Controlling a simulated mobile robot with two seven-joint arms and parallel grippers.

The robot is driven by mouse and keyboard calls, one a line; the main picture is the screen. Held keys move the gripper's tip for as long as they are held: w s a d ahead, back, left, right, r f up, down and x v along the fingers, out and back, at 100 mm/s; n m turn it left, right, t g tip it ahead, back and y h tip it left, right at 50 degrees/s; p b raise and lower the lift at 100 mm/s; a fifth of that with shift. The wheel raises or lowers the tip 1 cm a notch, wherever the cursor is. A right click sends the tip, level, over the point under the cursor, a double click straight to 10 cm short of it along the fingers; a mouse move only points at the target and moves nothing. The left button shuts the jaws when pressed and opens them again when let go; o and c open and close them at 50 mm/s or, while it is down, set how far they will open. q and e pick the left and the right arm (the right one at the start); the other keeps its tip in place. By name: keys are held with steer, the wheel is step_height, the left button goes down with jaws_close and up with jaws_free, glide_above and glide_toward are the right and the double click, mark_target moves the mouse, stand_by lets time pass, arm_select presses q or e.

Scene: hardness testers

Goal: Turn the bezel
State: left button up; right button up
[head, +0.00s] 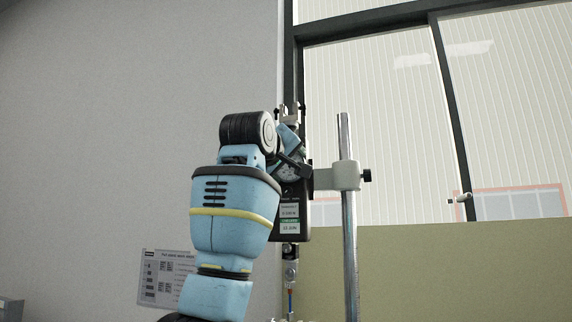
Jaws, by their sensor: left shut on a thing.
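The hardness tester (291,235) is a dark upright body with pale labels on its lower front. Its round dial (292,174) shows partly, behind my left arm. My left gripper (300,163) is up against the dial and shut on its bezel. The bezel's rim and the fingertips are largely hidden by the wrist and fingers, so the exact grip is hard to see. My right gripper is not in view.
A steel column (348,240) with a grey clamp (340,177) and black knob stands just right of the tester. A printed sheet (166,277) is at the lower left. Windows and a low olive panel (450,270) are behind.

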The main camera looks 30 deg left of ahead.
arm_select(q)
steer(key=o, duration=1)
steer(key=shift+s, duration=0.1)
steer(key=shift+v, duration=3.85)
